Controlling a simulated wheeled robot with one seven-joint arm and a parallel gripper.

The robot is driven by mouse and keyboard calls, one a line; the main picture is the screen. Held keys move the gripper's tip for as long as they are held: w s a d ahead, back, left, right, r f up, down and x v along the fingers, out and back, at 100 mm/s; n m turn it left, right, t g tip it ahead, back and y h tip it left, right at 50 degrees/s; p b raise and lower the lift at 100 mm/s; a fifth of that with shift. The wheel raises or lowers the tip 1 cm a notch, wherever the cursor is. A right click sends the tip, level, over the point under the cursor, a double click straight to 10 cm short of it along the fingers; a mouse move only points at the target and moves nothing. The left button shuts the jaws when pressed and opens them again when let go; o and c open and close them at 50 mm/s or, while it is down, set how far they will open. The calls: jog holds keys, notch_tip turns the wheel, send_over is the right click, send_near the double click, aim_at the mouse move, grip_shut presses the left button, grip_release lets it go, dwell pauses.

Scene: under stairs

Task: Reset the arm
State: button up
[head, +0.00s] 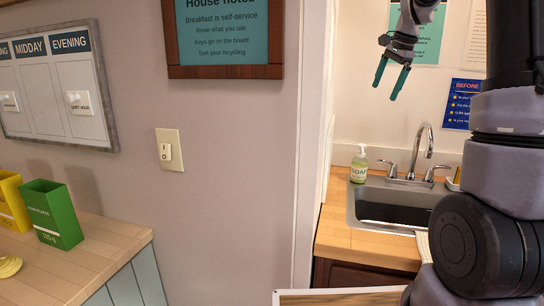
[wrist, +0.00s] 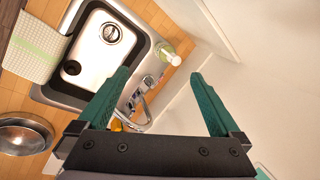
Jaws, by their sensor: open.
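My gripper (head: 391,80) hangs at the upper right of the head view, in front of the wall above the sink. Its two green fingers are apart with nothing between them. In the wrist view my gripper (wrist: 160,100) also shows open and empty, with the sink and faucet beyond and below it. My arm runs down the right side of the head view and hides part of the counter there.
A steel sink (head: 362,209) with a faucet (head: 421,150) and a soap bottle (head: 359,165) sits in a wooden counter. A metal bowl (wrist: 25,133) and a cloth (wrist: 35,45) lie near the sink. A green box (head: 52,214) stands on the left counter. A light switch (head: 168,152) is on the wall.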

jog(key=s+a+r+n+t, duration=0.1)
jog(key=s+a+r+n, duration=0.15)
jog(key=s, duration=0.55)
jog(key=s+a+r+n+t, duration=0.15)
jog(key=s+a, duration=0.25)
jog(key=s, duration=0.4)
jog(key=s+a+f+n, duration=0.2)
jog(key=s+n, duration=0.1)
jog(key=s, duration=0.4)
jog(key=s+a+f+n+t, duration=0.1)
jog(key=s+a+f+n, duration=0.1)
jog(key=s, duration=0.6)
jog(key=shift+a+f+n, duration=0.3)
jog(key=shift+n, duration=0.2)
